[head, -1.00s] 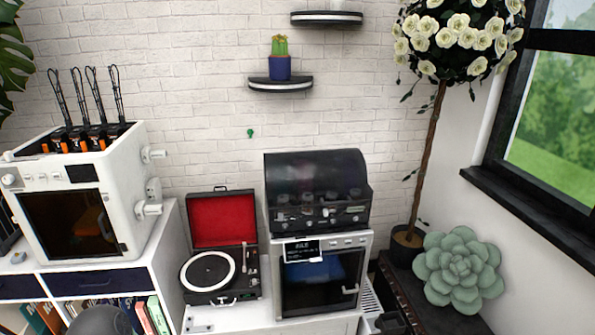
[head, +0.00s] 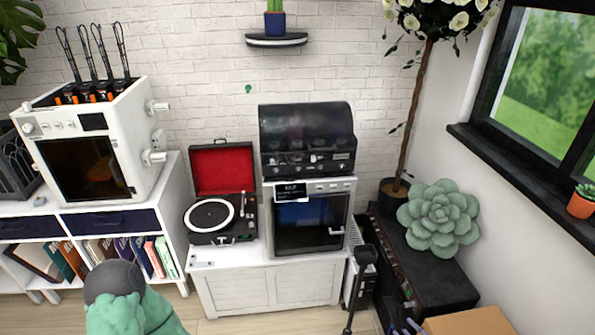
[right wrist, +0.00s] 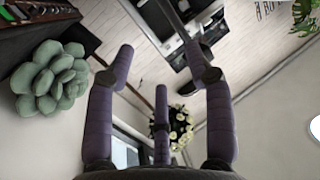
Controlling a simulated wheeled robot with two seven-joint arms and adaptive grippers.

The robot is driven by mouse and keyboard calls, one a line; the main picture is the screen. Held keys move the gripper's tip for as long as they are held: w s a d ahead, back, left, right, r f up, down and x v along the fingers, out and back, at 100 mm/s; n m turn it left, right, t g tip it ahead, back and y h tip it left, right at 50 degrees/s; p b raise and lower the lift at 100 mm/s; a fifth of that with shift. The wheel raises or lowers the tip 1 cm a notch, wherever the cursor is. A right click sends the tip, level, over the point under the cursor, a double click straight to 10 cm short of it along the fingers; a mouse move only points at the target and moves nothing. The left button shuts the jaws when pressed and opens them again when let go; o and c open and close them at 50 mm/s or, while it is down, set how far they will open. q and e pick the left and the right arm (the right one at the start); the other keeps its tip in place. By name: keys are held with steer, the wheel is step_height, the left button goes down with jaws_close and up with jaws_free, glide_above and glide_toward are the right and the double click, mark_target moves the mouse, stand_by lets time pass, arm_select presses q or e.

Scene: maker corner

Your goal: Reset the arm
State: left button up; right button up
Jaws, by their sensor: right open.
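The rest of my right arm is out of the picture. My left gripper is not in view.
A cardboard-coloured box (head: 468,322) is at bottom right, near a black cabinet (head: 436,282) bearing a green succulent (head: 438,220). A teal, grey-topped object (head: 130,312) is at lower left.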

steer(key=a+f+m+g+h, duration=0.15)
steer(key=a+f+g, duration=0.25)
steer(key=a, duration=0.4)
steer(key=a+f+m+g+h, duration=0.1)
steer(key=a+f+m+g, duration=0.25)
steer(key=a, duration=0.55)
steer(key=s+a+g, duration=0.3)
steer(key=s+a, duration=0.2)
steer(key=s, duration=0.3)
steer(key=s+a+m+g, duration=0.1)
steer(key=s+a+g, duration=0.3)
steer(key=s, duration=0.5)
steer(key=shift+a+f+m+h, duration=0.3)
steer(key=shift+a+h, duration=0.05)
steer(key=shift+g, duration=0.25)
